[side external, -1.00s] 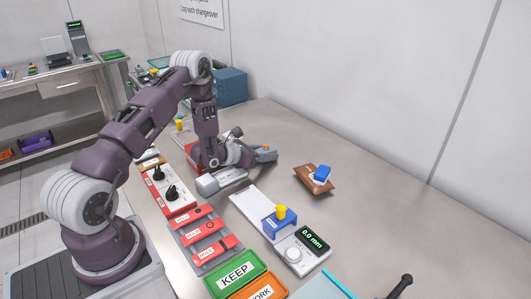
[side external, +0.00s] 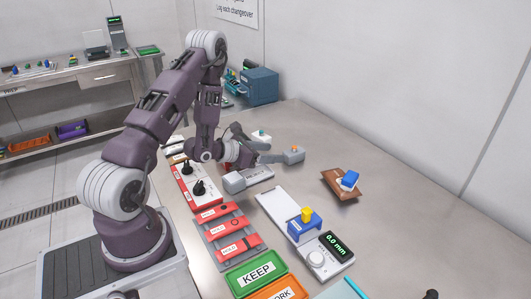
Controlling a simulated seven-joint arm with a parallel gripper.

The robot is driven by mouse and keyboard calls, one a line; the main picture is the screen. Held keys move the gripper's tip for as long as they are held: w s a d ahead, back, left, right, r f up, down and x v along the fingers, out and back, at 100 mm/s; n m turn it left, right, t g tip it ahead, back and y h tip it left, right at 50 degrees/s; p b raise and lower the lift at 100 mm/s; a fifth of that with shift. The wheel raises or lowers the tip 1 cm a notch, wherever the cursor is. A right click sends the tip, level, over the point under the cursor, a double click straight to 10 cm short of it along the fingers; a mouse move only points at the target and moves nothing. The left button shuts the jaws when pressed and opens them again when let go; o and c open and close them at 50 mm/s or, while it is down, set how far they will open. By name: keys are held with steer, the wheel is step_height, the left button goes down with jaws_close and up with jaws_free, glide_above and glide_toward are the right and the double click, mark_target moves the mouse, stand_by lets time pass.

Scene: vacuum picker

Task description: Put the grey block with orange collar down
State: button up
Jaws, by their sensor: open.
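My gripper (side external: 265,169) is low over the bench, its two pale grey fingertips spread wide. One fingertip is at the front left and the other at the back right. A small orange patch (side external: 294,149) shows at the top of the back right fingertip. It may be the collar of the grey block, with the rest hidden behind the finger; I cannot tell whether it touches the finger or what it rests on.
A red panel with black knobs (side external: 182,194) and red HOLD strips (side external: 224,229) lie left. A blue block with yellow top (side external: 305,224) stands by a gauge reading 0.0 mm (side external: 338,246). A brown tray (side external: 331,185) bears a blue-and-white block (side external: 349,180). Right bench is clear.

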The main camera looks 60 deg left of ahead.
steer(key=shift+v, duration=0.75)
steer(key=w+d+r+m+h, duration=0.3)
steer(key=d+r+m+h, duration=0.6)
steer(key=d+r, duration=0.65)
steer(key=s+d+r+m+g+h, duration=0.4)
steer(key=d+r+m+g, duration=0.15)
steer(key=d, duration=0.45)
steer(key=s+d+r+m+g+y, duration=0.1)
steer(key=s+d+m+g, duration=0.25)
steer(key=s+m, duration=0.35)
steer(key=s+d+r+m+g+y, duration=0.1)
steer(key=s+d+m+g+y, duration=0.15)
steer(key=s+d+m, duration=0.4)
steer(key=s+a+m+t+y, duration=0.3)
steer(key=s+a+m+y, duration=0.5)
steer(key=a, duration=0.4)
steer(key=shift+s+f+y, duration=0.2)
steer(key=shift+s+y, duration=0.55)
steer(key=shift+s, duration=0.4)
